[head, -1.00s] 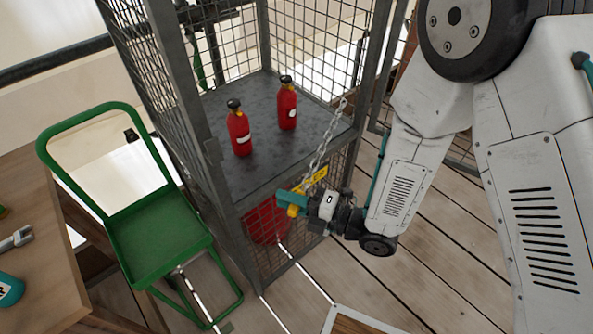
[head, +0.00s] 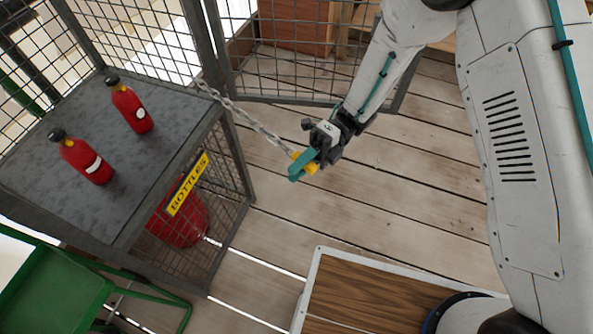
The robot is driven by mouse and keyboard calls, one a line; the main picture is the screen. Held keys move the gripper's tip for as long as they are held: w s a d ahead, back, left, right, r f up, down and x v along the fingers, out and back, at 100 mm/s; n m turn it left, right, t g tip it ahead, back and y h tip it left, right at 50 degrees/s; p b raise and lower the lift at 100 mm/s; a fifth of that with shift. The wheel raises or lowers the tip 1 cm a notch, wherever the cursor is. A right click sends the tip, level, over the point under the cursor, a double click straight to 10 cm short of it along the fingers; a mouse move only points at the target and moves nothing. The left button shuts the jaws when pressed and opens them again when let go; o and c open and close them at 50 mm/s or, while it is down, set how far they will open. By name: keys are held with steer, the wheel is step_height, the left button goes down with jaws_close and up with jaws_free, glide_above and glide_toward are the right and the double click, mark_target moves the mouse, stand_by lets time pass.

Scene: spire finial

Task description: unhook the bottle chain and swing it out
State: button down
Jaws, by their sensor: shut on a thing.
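The bottle chain (head: 243,119) is a grey metal chain fixed at the back right post of the cage. It runs out to the right, away from the shelf, to a yellow end piece (head: 309,167). My gripper (head: 300,167), with teal fingers, is shut on this yellow end and holds it over the plank floor, clear of the cage. Two red bottles stand on the grey shelf (head: 60,200), one at the back (head: 131,106) and one nearer (head: 83,159). The shelf front is open, with no chain across it. The gripped part of the yellow end is hidden.
A yellow BOTTLES sign (head: 187,185) is on the shelf edge. A larger red object (head: 180,222) sits below behind mesh. A mesh door (head: 300,55) stands open behind. A green cart (head: 60,290) is at lower left. Planks right of the cage are clear.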

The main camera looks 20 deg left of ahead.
steer(key=shift+w+d, duration=0.15)
steer(key=shift+w, duration=0.35)
steer(key=c, duration=1.3)
jaws_free()
steer(key=shift+w+r, duration=0.1)
steer(key=shift+r, duration=0.45)
steer(key=o, duration=0.4)
steer(key=r, duration=0.2)
steer(key=shift+s+d+r, duration=0.1)
steer(key=shift+s+r, duration=0.15)
steer(key=shift+r, duration=0.1)
steer(key=s+d, duration=0.3)
steer(key=s, duration=0.1)
steer(key=s+d, duration=0.2)
steer(key=s, duration=0.2)
steer(key=s+d+r, duration=0.1)
steer(key=s+d, duration=0.2)
steer(key=s, duration=0.1)
steer(key=shift+s+d+r, duration=0.1)
steer(key=shift+s+d, duration=0.2)
steer(key=shift+s, duration=0.1)
steer(key=c, duration=0.4)
